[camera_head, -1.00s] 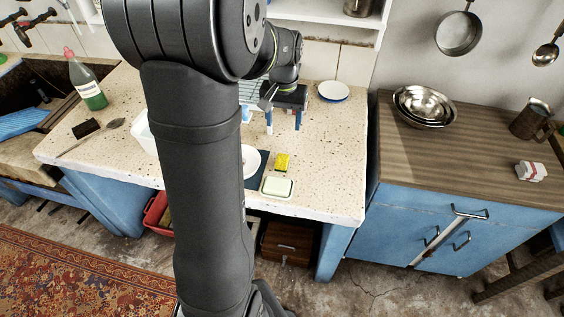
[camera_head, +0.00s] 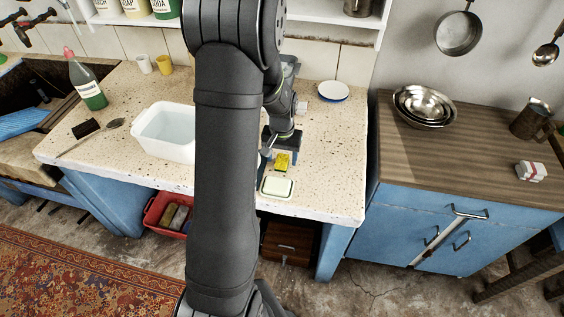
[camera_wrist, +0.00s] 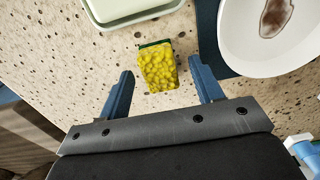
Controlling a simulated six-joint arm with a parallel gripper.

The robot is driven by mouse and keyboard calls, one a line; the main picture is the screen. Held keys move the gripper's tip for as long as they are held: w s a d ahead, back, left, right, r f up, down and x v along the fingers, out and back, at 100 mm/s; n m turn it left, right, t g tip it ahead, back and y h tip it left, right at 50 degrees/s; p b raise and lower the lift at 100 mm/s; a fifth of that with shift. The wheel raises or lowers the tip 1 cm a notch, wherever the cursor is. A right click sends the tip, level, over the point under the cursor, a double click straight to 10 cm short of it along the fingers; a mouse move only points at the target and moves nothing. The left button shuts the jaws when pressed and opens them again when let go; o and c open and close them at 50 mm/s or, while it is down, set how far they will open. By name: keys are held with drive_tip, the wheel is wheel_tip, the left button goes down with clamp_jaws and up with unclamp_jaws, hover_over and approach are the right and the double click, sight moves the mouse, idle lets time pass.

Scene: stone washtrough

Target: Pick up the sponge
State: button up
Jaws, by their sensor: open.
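The yellow sponge (camera_head: 282,160) with a green side lies on the speckled stone counter, just behind a pale rectangular dish (camera_head: 277,187). In the wrist view the sponge (camera_wrist: 158,67) sits between and slightly beyond the two blue fingertips of my gripper (camera_wrist: 164,82). The fingers are apart, with a gap on each side of the sponge, and hold nothing. In the head view my gripper (camera_head: 281,150) is right at the sponge, and my arm hides part of the counter to its left.
A white plate (camera_wrist: 272,55) with a brown stain lies close to the right finger in the wrist view, on a dark blue mat (camera_wrist: 208,40). A white basin (camera_head: 165,150) stands left of my arm. The counter (camera_head: 335,150) right of the sponge is clear.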

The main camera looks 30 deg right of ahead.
sight(284, 160)
drive_tip(key=shift+f, duration=0.7)
drive_tip(key=c, duration=1)
drive_tip(key=shift+c, duration=0.2)
drive_tip(key=shift+r, duration=0.5)
drive_tip(key=r, duration=0.3)
drive_tip(key=shift+s+d+r, duration=0.15)
drive_tip(key=shift+s+r, duration=0.15)
drive_tip(key=shift+r, duration=0.05)
drive_tip(key=s+d+r, duration=0.3)
drive_tip(key=s+r, duration=0.3)
drive_tip(key=s, duration=0.4)
drive_tip(key=shift+s+r, duration=0.15)
drive_tip(key=shift+s, duration=0.2)
